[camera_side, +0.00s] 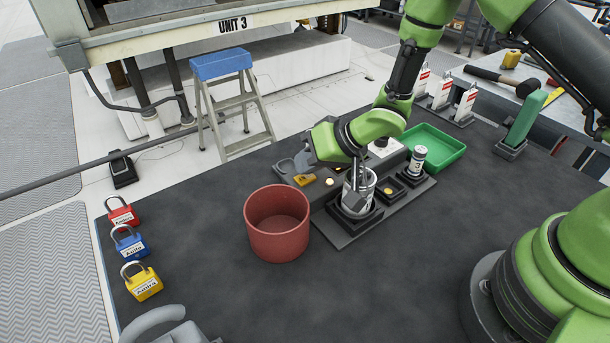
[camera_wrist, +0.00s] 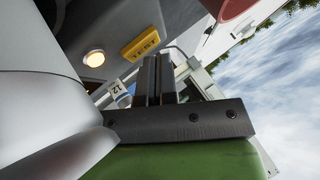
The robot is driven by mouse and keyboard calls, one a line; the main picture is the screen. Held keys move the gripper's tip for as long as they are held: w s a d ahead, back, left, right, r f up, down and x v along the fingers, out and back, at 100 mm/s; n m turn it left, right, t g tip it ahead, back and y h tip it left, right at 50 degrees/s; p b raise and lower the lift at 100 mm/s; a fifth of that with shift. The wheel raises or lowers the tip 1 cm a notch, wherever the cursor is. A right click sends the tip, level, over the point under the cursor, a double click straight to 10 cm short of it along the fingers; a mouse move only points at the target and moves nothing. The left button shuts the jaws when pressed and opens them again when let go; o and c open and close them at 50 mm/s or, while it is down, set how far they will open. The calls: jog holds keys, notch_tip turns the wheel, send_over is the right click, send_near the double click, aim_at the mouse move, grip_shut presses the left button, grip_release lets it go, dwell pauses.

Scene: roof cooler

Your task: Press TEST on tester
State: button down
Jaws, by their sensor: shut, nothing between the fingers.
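The tester is a dark unit on the dark table. Its yellow TEST button (camera_side: 305,180) sits at its left side beside a small lit lamp (camera_side: 329,182). In the wrist view the TEST button (camera_wrist: 143,45) shows its lettering above the fingers, with the glowing lamp (camera_wrist: 93,58) to its left. My gripper (camera_side: 357,178) is shut and empty, pointing down, to the right of the button and in front of a grey can (camera_side: 360,203) in a dark holder. In the wrist view the shut fingers (camera_wrist: 155,70) lie below the button, apart from it. Whether the fingertips touch the can is unclear.
A red bin (camera_side: 277,225) stands left of the can. A small labelled can (camera_side: 418,158) and a green tray (camera_side: 436,147) are to the right. Red (camera_side: 122,214), blue (camera_side: 130,243) and yellow (camera_side: 142,281) padlocks lie at the left edge. The front table middle is clear.

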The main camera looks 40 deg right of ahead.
jog(key=shift+r, duration=0.5)
jog(key=shift+r, duration=0.1)
jog(key=shift+r, duration=2.45)
